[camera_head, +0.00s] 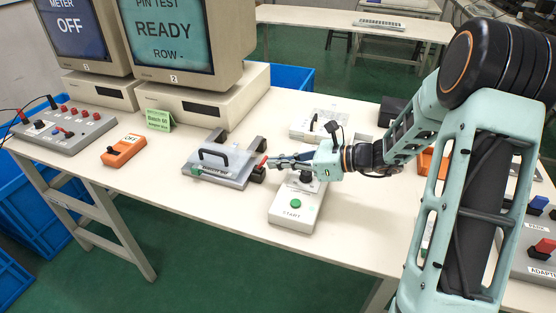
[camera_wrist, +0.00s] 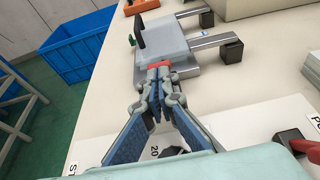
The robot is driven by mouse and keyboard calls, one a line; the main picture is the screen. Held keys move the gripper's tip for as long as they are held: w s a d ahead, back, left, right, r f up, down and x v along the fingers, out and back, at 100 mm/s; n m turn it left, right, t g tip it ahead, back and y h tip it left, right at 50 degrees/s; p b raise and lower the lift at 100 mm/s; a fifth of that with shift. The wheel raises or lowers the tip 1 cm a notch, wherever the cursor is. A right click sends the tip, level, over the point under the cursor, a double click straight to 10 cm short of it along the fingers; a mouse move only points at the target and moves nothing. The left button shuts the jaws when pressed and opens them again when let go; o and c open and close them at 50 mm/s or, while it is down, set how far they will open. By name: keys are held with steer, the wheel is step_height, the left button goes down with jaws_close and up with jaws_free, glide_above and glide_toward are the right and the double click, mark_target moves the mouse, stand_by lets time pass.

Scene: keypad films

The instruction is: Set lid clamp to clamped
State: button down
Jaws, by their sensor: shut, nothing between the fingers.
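The lid fixture (camera_head: 222,168) has a clear grey lid with a black handle and stands on the table in the head view. It also shows at the top of the wrist view (camera_wrist: 180,45). A small red lever tip (camera_head: 263,160), which looks like part of the lid clamp, is at the fixture's right side. In the wrist view, the red tip (camera_wrist: 158,66) lies just beyond my fingertips. My gripper (camera_head: 272,163) is shut and empty, with its fingertips touching or very close to the red tip. The lever's lower part is hidden.
A START box (camera_head: 292,210) with a green button sits below my gripper. A second fixture (camera_head: 318,122) lies behind it. An orange OFF switch (camera_head: 124,150) and monitors (camera_head: 176,40) stand left. The table front left of the START box is clear.

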mark_target(258, 166)
steer(key=shift+w+a+r+g+h+p, duration=0.15)
steer(key=shift+r+h+p, duration=0.15)
steer(key=shift+p, duration=0.5)
steer(key=shift+s+a+r+g+h+p, duration=0.1)
steer(key=shift+r+g+h+p, duration=0.1)
steer(key=shift+h+p, duration=0.4)
steer(key=p, duration=0.2)
steer(key=r+p, duration=0.1)
steer(key=p, duration=0.1)
steer(key=shift+w+a+g+h, duration=0.15)
steer(key=shift+a+g+h, duration=0.15)
steer(key=shift+h, duration=0.1)
steer(key=a+h+p, duration=0.1)
steer(key=p, duration=0.4)
steer(key=a+g+h+p, duration=0.1)
steer(key=h+p, duration=0.1)
steer(key=p, duration=0.2)
steer(key=w+a+r+g+h+p, duration=0.1)
steer(key=h+p, duration=0.1)
steer(key=p, duration=0.3)
steer(key=shift+w+p, duration=0.1)
steer(key=shift+p, duration=0.25)
steer(key=shift+a+r, duration=0.1)
steer(key=shift+w+a+p, duration=0.1)
steer(key=shift+a+p, duration=0.05)
steer(key=shift+p, duration=0.45)
steer(key=shift+w+a, duration=0.15)
steer(key=shift+a, duration=0.15)
steer(key=shift+p, duration=0.3)
